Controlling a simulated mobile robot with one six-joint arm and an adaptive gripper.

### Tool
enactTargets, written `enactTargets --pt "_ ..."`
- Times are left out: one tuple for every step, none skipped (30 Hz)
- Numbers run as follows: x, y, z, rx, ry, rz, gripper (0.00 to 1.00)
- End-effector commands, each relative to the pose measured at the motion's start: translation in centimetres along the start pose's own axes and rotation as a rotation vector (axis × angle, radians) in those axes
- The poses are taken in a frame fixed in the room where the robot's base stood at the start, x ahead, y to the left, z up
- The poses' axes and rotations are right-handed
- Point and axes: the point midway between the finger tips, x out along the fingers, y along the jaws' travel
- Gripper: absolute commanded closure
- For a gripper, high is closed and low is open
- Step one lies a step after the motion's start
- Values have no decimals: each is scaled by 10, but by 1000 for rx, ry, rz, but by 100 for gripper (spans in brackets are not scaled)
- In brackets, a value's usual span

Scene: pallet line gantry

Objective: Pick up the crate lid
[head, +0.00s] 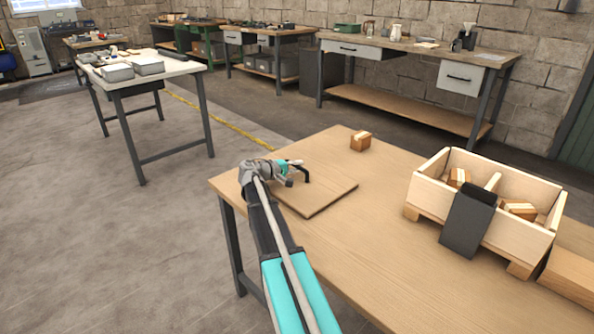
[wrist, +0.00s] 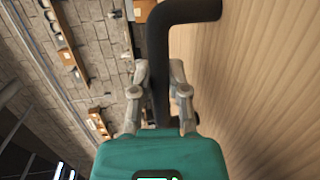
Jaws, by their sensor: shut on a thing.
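The crate lid (head: 322,197) is a flat wooden board with a black bar handle, at the left part of the wooden table. My gripper (head: 296,172) reaches in from the front left and is shut on the handle. In the wrist view the thick black handle (wrist: 160,45) runs between the two grey fingers of my gripper (wrist: 157,78), and the lid's wood grain (wrist: 250,70) fills the right side. I cannot tell whether the lid rests on the table or is slightly above it. The open wooden crate (head: 430,195) stands to the right, with a divider and small wooden blocks inside.
A dark panel (head: 468,222) is at the crate's front. A wooden piece (head: 572,275) lies at the right edge. The table between lid and crate is clear. Workbenches (head: 400,45) line the back wall.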

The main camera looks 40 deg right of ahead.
Motion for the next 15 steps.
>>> enactTargets --pt "0 2 0 0 0 1 100" --pt "0 3 0 0 0 1 100" --pt "-1 4 0 0 0 1 100" --pt "-1 5 0 0 0 1 100" --pt "-1 6 0 0 0 1 100" --pt "-2 8 0 0 0 2 100" --pt "-2 10 0 0 0 2 100" --pt "-2 12 0 0 0 2 100" --pt "-3 14 0 0 0 2 100" --pt "-3 17 0 0 0 2 100" --pt "-4 19 0 0 0 2 100" --pt "-5 22 0 0 0 2 100" --pt "-5 25 1 0 0 2 100" --pt "-6 28 1 0 0 2 100" --pt "-6 32 1 0 0 2 100"
